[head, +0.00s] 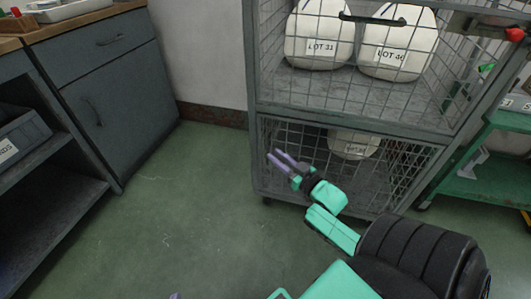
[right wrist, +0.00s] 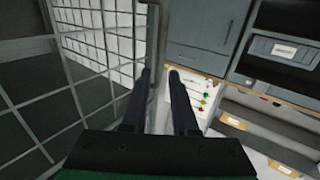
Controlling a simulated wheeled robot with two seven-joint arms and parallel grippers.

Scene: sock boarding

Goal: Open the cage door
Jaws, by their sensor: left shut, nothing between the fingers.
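The grey wire-mesh cage (head: 256,60) stands right of centre in the head view, with a dark handle (head: 372,19) across its upper front. Its mesh front appears closed; where the door's edge runs is hard to tell. My right gripper (head: 275,158) is at the cage's lower left, its two purple fingers apart. In the right wrist view, a grey upright bar (right wrist: 155,50) shows in the gap between the fingers, with mesh to its left; contact is unclear. Only a purple tip of my left gripper (head: 175,296) shows at the bottom edge, shut and empty, away from the cage.
White bags labelled LOT (head: 320,30) stand on the cage's upper shelf, another (head: 354,143) on the lower level. A dark cabinet (head: 110,85) stands at left, a green shelf unit (head: 480,182) at right. The green floor between cabinet and cage is clear.

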